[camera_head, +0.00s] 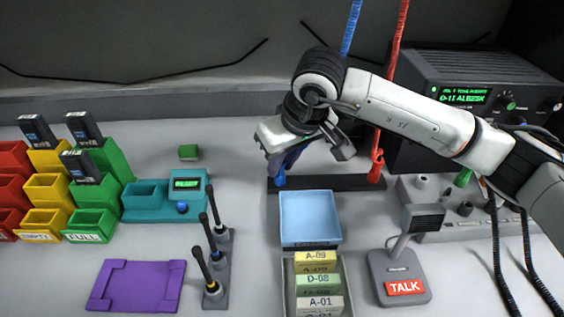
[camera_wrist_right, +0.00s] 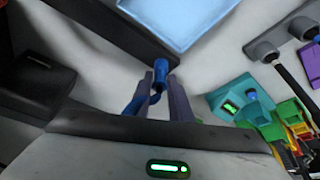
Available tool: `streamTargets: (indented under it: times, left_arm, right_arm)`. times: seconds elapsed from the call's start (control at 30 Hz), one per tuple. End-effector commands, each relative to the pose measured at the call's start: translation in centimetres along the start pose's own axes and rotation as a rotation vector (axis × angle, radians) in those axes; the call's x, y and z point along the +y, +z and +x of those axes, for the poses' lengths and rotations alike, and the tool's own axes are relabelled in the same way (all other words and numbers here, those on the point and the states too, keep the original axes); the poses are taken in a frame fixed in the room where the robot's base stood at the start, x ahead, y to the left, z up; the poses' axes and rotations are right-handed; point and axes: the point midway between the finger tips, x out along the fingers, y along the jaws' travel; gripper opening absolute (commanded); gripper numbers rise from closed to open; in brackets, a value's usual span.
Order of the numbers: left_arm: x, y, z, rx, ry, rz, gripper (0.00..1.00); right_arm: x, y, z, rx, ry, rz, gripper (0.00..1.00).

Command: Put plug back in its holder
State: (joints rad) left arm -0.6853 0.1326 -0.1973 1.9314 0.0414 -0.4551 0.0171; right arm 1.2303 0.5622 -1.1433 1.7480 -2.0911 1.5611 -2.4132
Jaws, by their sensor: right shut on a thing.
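My right gripper (camera_head: 283,163) points down over the left end of a black bar-shaped holder (camera_head: 325,184). It is shut on a blue plug (camera_head: 279,179), which shows just below the fingers. In the right wrist view, the fingers (camera_wrist_right: 160,80) grip the blue plug (camera_wrist_right: 162,56), whose far end reaches the edge of the black holder (camera_wrist_right: 105,42). I cannot tell whether it sits in the holder or only touches it. A red plug (camera_head: 377,168) with a red cord stands at the holder's right end. My left gripper is out of view.
A light-blue tray (camera_head: 310,218) lies just in front of the holder, with a card box (camera_head: 318,283) nearer. A TALK microphone (camera_head: 402,262) and grey socket panel (camera_head: 440,215) stand right.

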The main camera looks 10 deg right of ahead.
Motion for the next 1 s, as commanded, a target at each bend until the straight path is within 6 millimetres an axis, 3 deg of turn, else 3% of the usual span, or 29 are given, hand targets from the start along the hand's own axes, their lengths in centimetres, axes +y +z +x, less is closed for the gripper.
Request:
streamTargets:
  times: [0.47, 0.5, 0.63, 1.0]
  left_arm:
    - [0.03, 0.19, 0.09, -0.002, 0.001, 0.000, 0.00]
    - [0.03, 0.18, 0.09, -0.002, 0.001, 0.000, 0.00]
    - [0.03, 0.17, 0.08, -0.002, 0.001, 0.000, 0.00]
    - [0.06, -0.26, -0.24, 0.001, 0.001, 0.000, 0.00]
  right_arm:
    - [-0.01, 0.09, 0.12, -0.002, 0.000, 0.000, 0.04]
    - [-0.01, 0.10, 0.13, -0.002, 0.000, 0.000, 0.20]
    - [-0.01, 0.09, 0.13, -0.002, 0.000, 0.000, 0.40]
    - [-0.01, -0.20, -0.49, 0.000, 0.000, 0.000, 0.40]
